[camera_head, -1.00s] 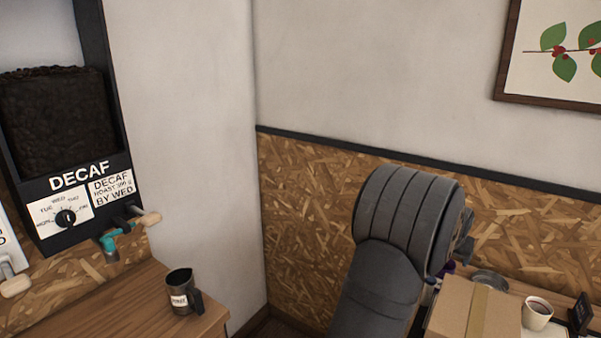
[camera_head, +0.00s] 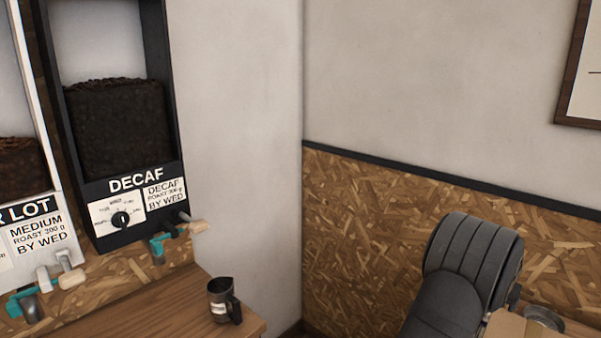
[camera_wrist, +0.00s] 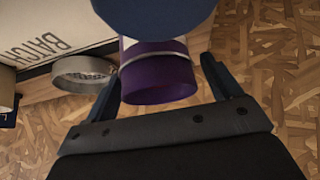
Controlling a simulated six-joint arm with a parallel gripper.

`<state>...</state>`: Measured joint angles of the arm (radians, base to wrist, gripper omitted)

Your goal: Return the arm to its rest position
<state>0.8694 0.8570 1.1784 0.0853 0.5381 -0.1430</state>
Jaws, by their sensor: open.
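My arm, dark grey and ribbed, stands at the lower right in the head view. My gripper is out of sight there. In the wrist view my gripper (camera_wrist: 160,78) shows two dark blue fingers spread apart. A purple cylinder (camera_wrist: 160,78) with a pale band shows in the gap between them in the picture. I cannot tell how far beyond the fingers it is, and nothing is visibly gripped. A round blue shape (camera_wrist: 155,14) covers the top of that view and hides part of the cylinder.
A dark metal jug (camera_head: 222,302) stands on the wooden counter (camera_head: 165,312) at left, below the DECAF bean bin (camera_head: 122,130). A cardboard box (camera_head: 515,325) and a metal dish (camera_head: 544,317) sit beside my arm. A metal ring (camera_wrist: 84,73) lies left of the fingers.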

